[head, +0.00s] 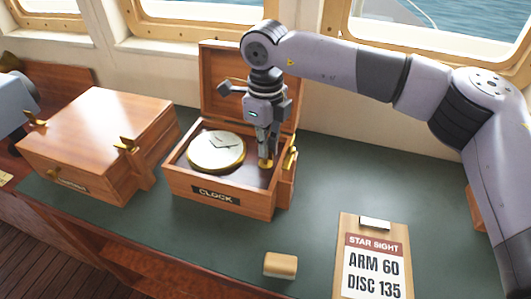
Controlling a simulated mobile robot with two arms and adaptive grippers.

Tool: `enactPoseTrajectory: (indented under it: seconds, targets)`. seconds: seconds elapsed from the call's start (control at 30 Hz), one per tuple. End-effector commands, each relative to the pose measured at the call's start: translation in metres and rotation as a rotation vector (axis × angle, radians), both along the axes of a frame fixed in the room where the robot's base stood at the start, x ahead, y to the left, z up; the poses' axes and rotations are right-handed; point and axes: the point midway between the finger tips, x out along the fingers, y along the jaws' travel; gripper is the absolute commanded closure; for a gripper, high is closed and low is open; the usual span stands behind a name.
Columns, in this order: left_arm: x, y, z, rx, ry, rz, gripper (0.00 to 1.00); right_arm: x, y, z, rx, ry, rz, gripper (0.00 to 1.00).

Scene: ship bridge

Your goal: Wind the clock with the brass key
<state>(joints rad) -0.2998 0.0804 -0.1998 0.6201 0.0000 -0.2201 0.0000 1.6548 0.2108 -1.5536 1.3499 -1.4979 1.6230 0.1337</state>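The clock (215,150), with a pale round face and a brass rim, lies face up in an open wooden box (190,190) labelled CLOCK. My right gripper (266,155) points down into the right side of this box, beside the clock. A small brass piece (266,163), which may be the key, shows right at its fingertips. The fingers look close together, but I cannot tell whether they are shut on the piece. My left gripper is out of view; only a grey part of my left arm shows at the left edge.
A closed wooden box (100,130) with brass fittings stands left of the clock box. In front are a small wooden block-like object (280,265) and a clipboard (374,262) reading "STAR SIGHT ARM 60 DISC 135". The green desktop (330,185) is clear right of the box.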

Motion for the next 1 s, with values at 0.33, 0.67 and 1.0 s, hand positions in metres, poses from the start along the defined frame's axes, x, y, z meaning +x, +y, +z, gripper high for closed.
enactPoseTrajectory:
  seconds: [0.33, 0.67, 1.0]
  targets:
    - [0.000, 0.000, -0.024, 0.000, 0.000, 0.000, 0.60, 0.001, 0.001, -0.001, 0.002, -0.004, 0.327, 1.00]
    - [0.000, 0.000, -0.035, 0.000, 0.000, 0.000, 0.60, 0.001, 0.000, 0.000, 0.001, -0.004, 0.640, 1.00]
    - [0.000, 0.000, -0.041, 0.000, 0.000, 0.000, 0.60, 0.001, 0.001, 0.001, 0.002, -0.005, 0.963, 1.00]
